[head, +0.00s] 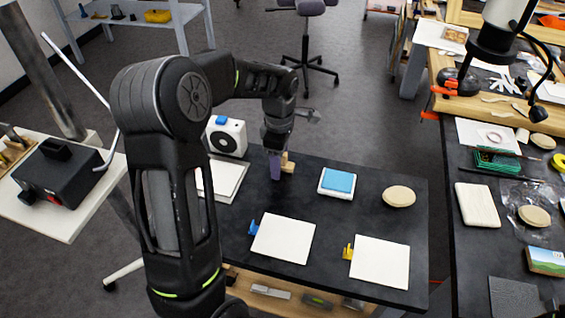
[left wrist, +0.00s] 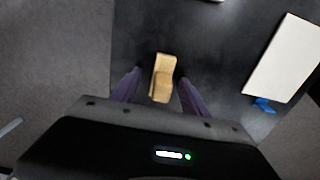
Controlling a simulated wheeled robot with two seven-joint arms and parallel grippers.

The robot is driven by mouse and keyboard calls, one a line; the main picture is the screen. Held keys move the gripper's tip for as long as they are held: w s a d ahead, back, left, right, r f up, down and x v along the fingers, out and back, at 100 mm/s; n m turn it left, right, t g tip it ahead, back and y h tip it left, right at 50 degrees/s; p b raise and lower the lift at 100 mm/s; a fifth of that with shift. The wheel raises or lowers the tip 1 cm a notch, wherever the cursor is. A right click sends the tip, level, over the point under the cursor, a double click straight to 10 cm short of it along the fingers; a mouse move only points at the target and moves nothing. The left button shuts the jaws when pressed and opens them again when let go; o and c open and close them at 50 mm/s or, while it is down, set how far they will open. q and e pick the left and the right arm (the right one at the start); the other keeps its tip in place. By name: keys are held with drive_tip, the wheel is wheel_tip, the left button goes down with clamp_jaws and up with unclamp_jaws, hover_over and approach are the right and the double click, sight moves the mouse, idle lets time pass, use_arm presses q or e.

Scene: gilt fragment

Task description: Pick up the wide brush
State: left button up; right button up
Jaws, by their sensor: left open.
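The wide brush is most likely the tan wooden piece (left wrist: 163,78) that lies on the black table between the fingers in the left wrist view. It also shows in the head view (head: 289,163), partly hidden behind my left gripper (head: 276,165). My left gripper (left wrist: 160,88) points down at it with its two purple fingers apart, one on each side. I cannot tell how far the fingertips are above the table. My right gripper is not in view.
The black table (head: 330,220) also holds two white panels (head: 284,239) (head: 380,262) with blue and yellow clips, a blue pad on a white block (head: 338,182), a tan oval (head: 399,196) and a white fan-like box (head: 227,136). A cluttered bench stands at right.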

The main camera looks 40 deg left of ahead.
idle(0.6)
use_arm(q)
clamp_jaws()
idle(0.3)
